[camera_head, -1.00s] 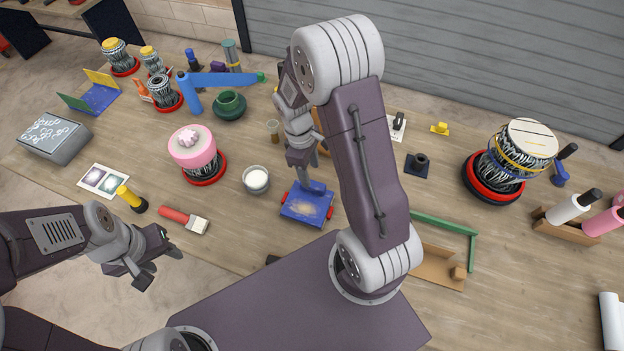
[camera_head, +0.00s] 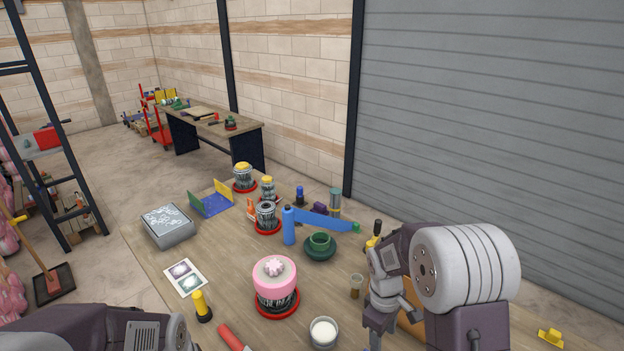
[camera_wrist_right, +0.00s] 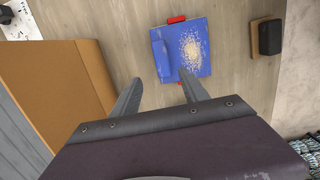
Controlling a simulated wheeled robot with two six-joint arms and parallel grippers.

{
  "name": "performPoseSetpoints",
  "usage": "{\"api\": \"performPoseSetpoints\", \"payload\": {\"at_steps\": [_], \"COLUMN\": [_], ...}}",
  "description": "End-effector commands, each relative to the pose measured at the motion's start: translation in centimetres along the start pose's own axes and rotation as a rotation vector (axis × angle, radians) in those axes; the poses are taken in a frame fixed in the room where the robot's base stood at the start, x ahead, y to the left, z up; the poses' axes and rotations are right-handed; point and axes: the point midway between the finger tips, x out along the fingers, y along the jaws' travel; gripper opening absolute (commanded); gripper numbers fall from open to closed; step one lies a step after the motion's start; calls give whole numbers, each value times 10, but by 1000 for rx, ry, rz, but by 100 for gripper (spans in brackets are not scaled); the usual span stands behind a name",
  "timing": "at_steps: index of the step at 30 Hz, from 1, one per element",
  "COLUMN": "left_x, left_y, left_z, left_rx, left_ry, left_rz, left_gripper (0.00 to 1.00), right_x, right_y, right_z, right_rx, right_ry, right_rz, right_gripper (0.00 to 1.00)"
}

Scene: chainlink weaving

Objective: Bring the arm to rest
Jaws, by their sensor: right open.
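My right arm (camera_head: 468,270) comes up at the lower right of the head view, with its wrist and gripper hanging down. In the right wrist view, my right gripper (camera_wrist_right: 160,82) has its two fingers spread apart with nothing between them. A blue tray (camera_wrist_right: 203,70) with a pale sandy patch and red end pieces lies on the table beyond the fingertips, apart from them. My left arm (camera_head: 100,330) shows only at the lower left edge of the head view. Its gripper is below the frame.
In the wrist view, an orange-brown panel (camera_wrist_right: 45,85) is left of the fingers and a dark block (camera_wrist_right: 269,37) is right.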

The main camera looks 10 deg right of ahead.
Motion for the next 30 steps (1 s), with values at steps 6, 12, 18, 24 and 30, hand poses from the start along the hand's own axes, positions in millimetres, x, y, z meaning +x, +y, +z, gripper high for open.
{"api": "performPoseSetpoints", "payload": {"at_steps": [6, 12, 18, 24, 30], "left_x": [44, 40, 40, 40, 40], "left_y": [-1, -1, -1, -1, -1], "left_z": [5, 4, 4, 4, 4], "left_rx": [0, 0, 0, 0, 0], "left_ry": [-1, 0, 0, 0, -1], "left_rz": [0, 0, 0, 0, 0], "left_gripper": [46, 46, 46, 46, 46], "right_x": [6, 18, 17, 17, 17], "right_y": [-64, -96, -93, -93, -93], "right_z": [20, 38, 34, 34, 34], "right_rx": [232, 669, 748, 745, 744], "right_ry": [146, 194, 209, 208, 208], "right_rz": [18, -47, -51, -50, -50], "right_gripper": [52, 52, 52, 52, 52]}}
